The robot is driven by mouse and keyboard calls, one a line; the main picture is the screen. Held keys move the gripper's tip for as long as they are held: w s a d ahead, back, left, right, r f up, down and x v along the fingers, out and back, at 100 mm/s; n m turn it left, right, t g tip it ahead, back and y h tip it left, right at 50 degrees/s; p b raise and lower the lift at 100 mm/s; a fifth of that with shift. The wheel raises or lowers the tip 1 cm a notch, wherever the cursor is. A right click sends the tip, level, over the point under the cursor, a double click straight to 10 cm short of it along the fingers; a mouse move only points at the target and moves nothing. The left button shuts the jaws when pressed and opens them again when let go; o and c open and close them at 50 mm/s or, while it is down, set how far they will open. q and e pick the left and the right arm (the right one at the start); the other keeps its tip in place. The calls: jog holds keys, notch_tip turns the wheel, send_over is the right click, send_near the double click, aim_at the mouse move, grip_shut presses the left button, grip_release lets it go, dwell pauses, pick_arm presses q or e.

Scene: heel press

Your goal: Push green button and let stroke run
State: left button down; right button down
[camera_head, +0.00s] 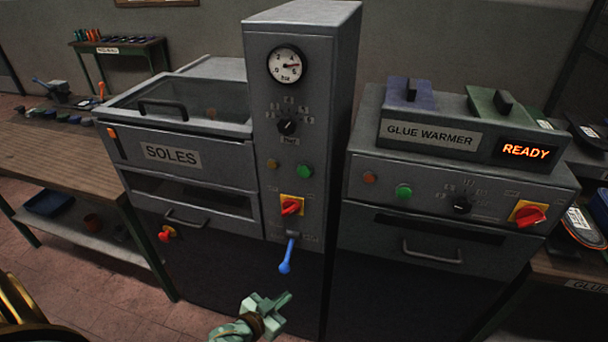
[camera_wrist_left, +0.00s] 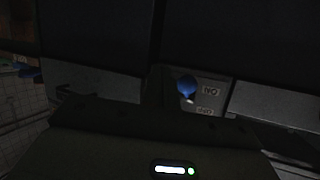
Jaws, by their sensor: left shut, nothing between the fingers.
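The tall grey press column carries a round green button (camera_head: 304,171), with a small amber lamp (camera_head: 272,164) to its left. A second green button (camera_head: 403,191) is on the glue warmer's front panel. My left gripper (camera_head: 276,302) is low in front of the column, below and left of the column's green button and apart from it. It is shut and empty. The blue-knobbed lever (camera_head: 287,258) hangs just above it; the blue knob (camera_wrist_left: 186,85) also shows in the dark left wrist view. My right gripper is out of view.
The column also has a pressure gauge (camera_head: 285,65), a black dial (camera_head: 287,126) and a red switch on yellow (camera_head: 291,205). The SOLES unit (camera_head: 172,155) stands left; the glue warmer's display (camera_head: 526,151) reads READY. A wooden bench (camera_head: 60,160) is far left.

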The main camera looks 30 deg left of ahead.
pick_arm(q)
jog(key=w+d+r+n+t+h, duration=0.1)
jog(key=w+r+t, duration=0.2)
jog(key=r, duration=0.5)
jog(key=w+r+t+h, duration=0.1)
jog(key=w+r+t, duration=0.2)
jog(key=r, duration=0.5)
jog(key=n+t+y, duration=0.2)
jog(key=n+t, duration=0.3)
jog(key=t, duration=0.2)
send_near(304, 172)
jog(key=s+d+r, duration=0.3)
jog(key=s+r, duration=0.3)
jog(key=shift+w+f+b, duration=0.15)
jog(key=shift+b, duration=0.2)
jog(key=shift+w, duration=0.1)
jog(key=shift+w+a+b, duration=0.3)
jog(key=shift+w+b, duration=0.35)
jog(key=shift+w, duration=0.75)
jog(key=shift+w+a+b, duration=0.3)
jog(key=shift+w+b, duration=0.35)
jog(key=shift+w, duration=0.75)
jog(key=shift+w+a+b, duration=0.35)
jog(key=shift+w+b, duration=0.3)
jog(key=shift+w, duration=0.75)
jog(key=shift+w+a, duration=0.1)
jog(key=shift+w, duration=0.35)
